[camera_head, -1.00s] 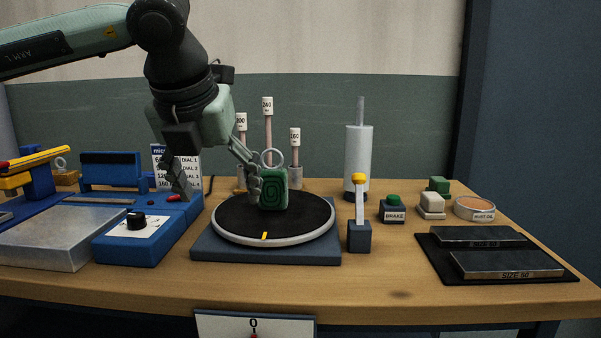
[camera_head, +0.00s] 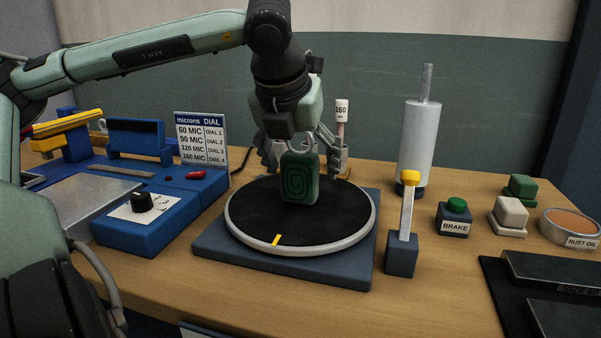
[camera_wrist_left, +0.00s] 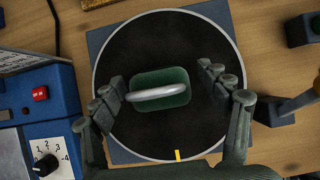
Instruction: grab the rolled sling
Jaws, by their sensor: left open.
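The rolled sling is a green block with a dark spiral on its face (camera_head: 300,178). It stands upright on the black turntable (camera_head: 345,212). In the left wrist view, a pale metal ring crosses the top of the sling (camera_wrist_left: 172,76). My left gripper (camera_head: 303,152) is open above and around the sling, one finger on each side. In the left wrist view, a gap shows between the sling and each finger of the left gripper (camera_wrist_left: 162,82). My right gripper is in neither view.
A yellow-topped lever (camera_head: 407,215) stands right of the turntable, with a grey cylinder (camera_head: 418,148) behind it. The green brake button (camera_head: 455,212) is farther right. A blue dial unit (camera_head: 150,225) is to the left.

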